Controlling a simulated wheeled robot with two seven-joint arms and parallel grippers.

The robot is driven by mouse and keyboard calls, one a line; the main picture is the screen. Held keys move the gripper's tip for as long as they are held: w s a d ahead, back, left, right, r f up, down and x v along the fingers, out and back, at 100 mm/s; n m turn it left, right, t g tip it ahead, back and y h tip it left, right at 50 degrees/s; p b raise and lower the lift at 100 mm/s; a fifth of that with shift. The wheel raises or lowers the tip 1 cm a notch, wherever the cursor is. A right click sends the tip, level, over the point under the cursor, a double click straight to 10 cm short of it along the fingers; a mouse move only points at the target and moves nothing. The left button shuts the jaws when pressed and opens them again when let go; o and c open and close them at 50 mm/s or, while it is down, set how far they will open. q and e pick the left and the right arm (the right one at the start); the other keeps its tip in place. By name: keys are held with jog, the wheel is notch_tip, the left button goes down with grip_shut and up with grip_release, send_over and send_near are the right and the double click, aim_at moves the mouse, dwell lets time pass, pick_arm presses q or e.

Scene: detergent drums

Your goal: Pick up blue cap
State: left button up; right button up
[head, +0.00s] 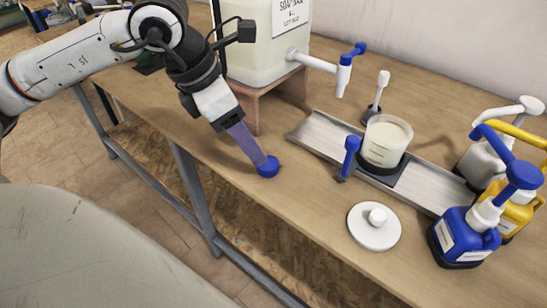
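The blue cap (269,171) is a small round piece on the wooden table, near its front edge. My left gripper (259,160) comes down from the upper left, with its long purple-grey fingers slanting to the cap. The fingertips are at the cap's upper left side and overlap it in the picture. The fingers show edge-on, so the gap between them is hidden and I cannot tell whether they grip the cap. My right gripper is out of view.
A large soap tank (265,48) with a blue-handled tap stands behind. A beaker (386,141) stands on a metal rail (433,186). A white lid (374,227) lies right of the cap. Pump bottles, including a blue one (461,237), stand far right.

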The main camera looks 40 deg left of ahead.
aim_at(268, 163)
pick_arm(q)
jog(key=shift+x, duration=0.85)
jog(key=shift+d+p+x, duration=0.15)
jog(key=shift+d+x, duration=0.05)
jog(key=shift+x, duration=1.15)
jog(key=shift+d+p+x, duration=0.15)
jog(key=shift+d+x, duration=0.05)
jog(key=shift+x, duration=1.1)
jog(key=shift+w+r, duration=0.1)
jog(key=shift+r, duration=0.05)
jog(key=c, duration=1.1)
